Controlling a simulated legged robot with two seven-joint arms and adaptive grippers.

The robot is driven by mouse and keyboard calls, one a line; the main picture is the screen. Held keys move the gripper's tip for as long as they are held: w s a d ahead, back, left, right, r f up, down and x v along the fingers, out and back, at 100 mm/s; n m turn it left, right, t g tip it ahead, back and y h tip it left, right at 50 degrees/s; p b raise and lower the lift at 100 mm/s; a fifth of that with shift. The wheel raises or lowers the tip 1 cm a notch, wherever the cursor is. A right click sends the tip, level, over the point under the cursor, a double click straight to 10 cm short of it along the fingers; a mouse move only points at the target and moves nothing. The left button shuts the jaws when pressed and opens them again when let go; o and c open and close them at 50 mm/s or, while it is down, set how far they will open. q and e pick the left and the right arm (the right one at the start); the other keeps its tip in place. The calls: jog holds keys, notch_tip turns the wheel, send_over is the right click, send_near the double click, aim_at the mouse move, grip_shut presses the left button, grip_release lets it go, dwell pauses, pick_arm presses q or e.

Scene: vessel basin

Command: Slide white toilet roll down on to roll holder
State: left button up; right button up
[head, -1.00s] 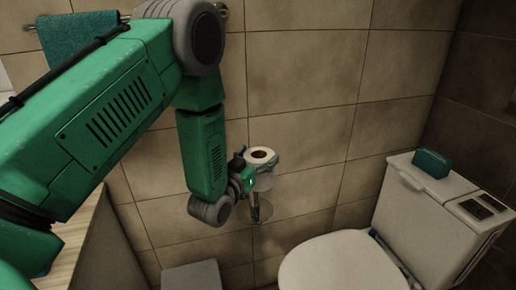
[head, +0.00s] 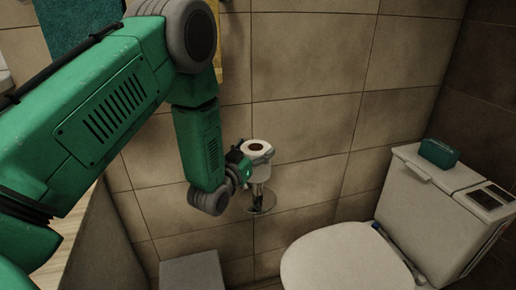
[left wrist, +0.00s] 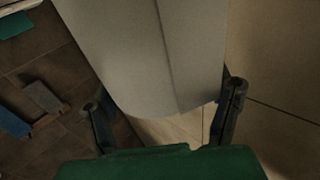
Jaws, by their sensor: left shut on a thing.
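The white toilet roll (head: 263,158) is upright in the head view, with its brown core hole facing up. My left gripper (head: 245,168) is shut on its side, coming from the left. In the left wrist view the roll (left wrist: 150,55) fills the upper middle between the two fingers (left wrist: 165,112). The roll holder (head: 265,202), a metal post with a round plate, shows just below the roll near the tiled wall. Whether the post enters the core is hidden. My right gripper is not in view.
A toilet (head: 345,262) stands at the right, with a teal box (head: 438,153) on its cistern. A grey bin-like box (head: 192,272) stands on the floor below. The tiled wall (head: 310,90) is close behind the roll.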

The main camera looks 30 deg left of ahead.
pick_arm(q)
jog(key=shift+d+r, duration=0.25)
jog(key=shift+d, duration=0.5)
jog(key=shift+s+a+f, duration=0.1)
jog(key=shift+a+f, duration=0.1)
jog(key=shift+a, duration=0.75)
jog(key=shift+d+r, duration=0.2)
jog(key=shift+d, duration=0.4)
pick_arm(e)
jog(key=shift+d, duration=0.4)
pick_arm(q)
jog(key=shift+a, duration=0.1)
jog(key=shift+a+f, duration=0.3)
jog(key=shift+a, duration=0.05)
jog(key=shift+d+f+b, duration=0.35)
jog(key=shift+f+b, duration=0.15)
jog(key=shift+f, duration=0.15)
jog(key=shift+a+f+b, duration=0.2)
jog(key=shift+f+b, duration=0.35)
jog(key=shift+f, duration=0.2)
jog(key=shift+f+b, duration=1.9)
jog(key=shift+f, duration=0.7)
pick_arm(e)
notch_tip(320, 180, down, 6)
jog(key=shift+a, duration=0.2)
